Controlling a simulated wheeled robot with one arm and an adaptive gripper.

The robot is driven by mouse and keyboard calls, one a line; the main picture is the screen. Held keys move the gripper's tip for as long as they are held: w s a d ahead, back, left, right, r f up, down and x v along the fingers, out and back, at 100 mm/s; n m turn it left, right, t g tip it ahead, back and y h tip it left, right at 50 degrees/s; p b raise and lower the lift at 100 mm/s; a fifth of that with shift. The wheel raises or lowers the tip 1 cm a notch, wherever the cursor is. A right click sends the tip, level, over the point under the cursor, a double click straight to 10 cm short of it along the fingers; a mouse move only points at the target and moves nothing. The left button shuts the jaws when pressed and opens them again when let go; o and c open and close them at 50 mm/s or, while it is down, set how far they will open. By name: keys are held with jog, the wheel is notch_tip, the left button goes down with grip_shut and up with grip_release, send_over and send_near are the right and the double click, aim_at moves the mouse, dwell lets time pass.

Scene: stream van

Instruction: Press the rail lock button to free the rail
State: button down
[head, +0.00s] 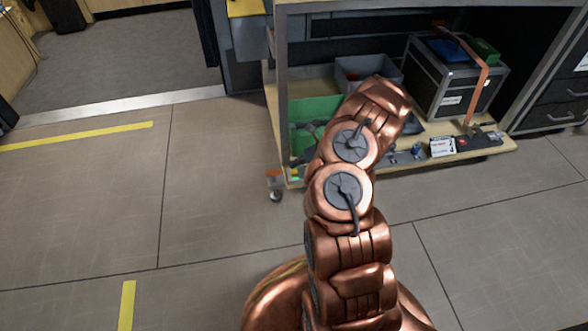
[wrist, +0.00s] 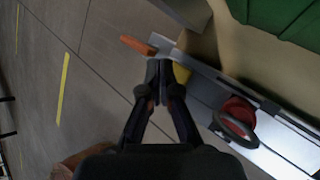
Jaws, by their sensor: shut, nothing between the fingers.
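In the wrist view, my gripper (wrist: 158,72) has its fingers together and empty, with its tips over the end of a grey metal rail (wrist: 205,83). A yellow piece (wrist: 181,73) shows right beside the fingertips, partly hidden by them. I cannot tell if it is the rail lock button or if the fingers touch it. A round red knob (wrist: 238,112) with a dark ring sits further along the rail. An orange piece (wrist: 137,45) sticks out past the rail's end. In the head view my own arm hides the gripper.
A wheeled cart with a wooden lower shelf (head: 500,139) holds a green bin (head: 314,108), a grey bin (head: 350,70) and a black case (head: 452,88). A small white box (head: 443,146) lies at its front edge. Open floor (head: 215,190) lies to the left.

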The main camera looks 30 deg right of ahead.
aim_at(296, 171)
jog(key=shift+r, duration=0.1)
notch_tip(296, 171, up, 6)
jog(key=p, duration=0.5)
jog(key=shift+p, duration=0.35)
dwell(0.4)
